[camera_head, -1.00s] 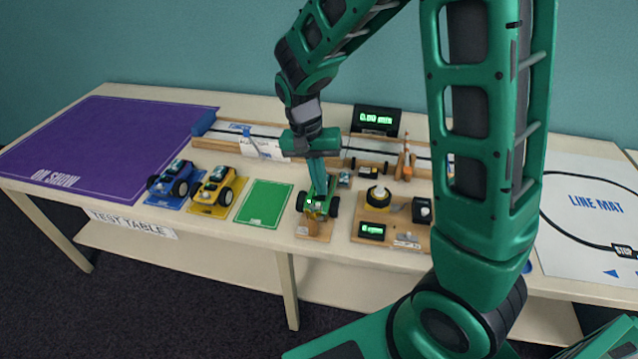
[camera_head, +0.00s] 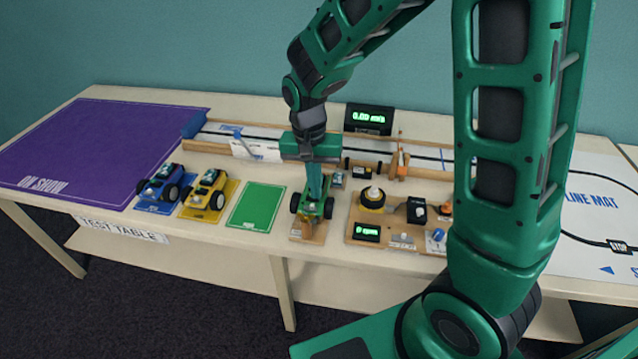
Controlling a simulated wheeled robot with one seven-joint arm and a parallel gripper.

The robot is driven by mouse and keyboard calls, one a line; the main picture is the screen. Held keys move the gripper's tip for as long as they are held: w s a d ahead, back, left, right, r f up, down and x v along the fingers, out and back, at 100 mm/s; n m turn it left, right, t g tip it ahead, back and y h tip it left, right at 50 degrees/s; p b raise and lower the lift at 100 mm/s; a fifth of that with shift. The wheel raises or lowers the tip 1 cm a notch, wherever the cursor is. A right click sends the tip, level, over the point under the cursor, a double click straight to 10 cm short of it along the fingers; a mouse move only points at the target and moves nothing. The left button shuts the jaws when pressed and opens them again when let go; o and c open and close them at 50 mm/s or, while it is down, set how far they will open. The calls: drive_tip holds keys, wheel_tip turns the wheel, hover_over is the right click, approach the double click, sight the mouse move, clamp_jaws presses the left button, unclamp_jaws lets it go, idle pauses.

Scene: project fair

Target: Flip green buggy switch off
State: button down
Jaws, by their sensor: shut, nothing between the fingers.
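The green buggy (camera_head: 328,208) sits on a small wooden stand (camera_head: 307,232) at the front middle of the test table, with dark wheels at its sides. My gripper (camera_head: 313,200) points down onto the top of the buggy, shut and holding nothing. Its tips are at or just above the buggy's upper side; I cannot tell if they touch. The buggy's switch is too small and too covered by the fingers to make out, so its position does not show.
A blue buggy (camera_head: 160,186) and a yellow buggy (camera_head: 205,194) stand on mats to the left, beside an empty green mat (camera_head: 257,206). A wooden board with a display (camera_head: 367,232) is close on the right. The track (camera_head: 270,141) runs behind. The purple mat (camera_head: 90,150) is clear.

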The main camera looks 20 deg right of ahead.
drive_tip(key=shift+s+f, duration=0.3)
drive_tip(key=shift+w+a+r, duration=0.1)
drive_tip(key=shift+w+a, duration=0.05)
drive_tip(key=shift+a, duration=0.3)
drive_tip(key=shift+w+a+r, duration=0.1)
drive_tip(key=shift+w+a, duration=0.05)
drive_tip(key=shift+a, duration=0.25)
drive_tip(key=shift+w+a+r, duration=0.1)
drive_tip(key=shift+w+r, duration=0.15)
drive_tip(key=shift+w, duration=0.15)
wheel_tip(320, 180, up, 14)
drive_tip(key=shift+d, duration=0.4)
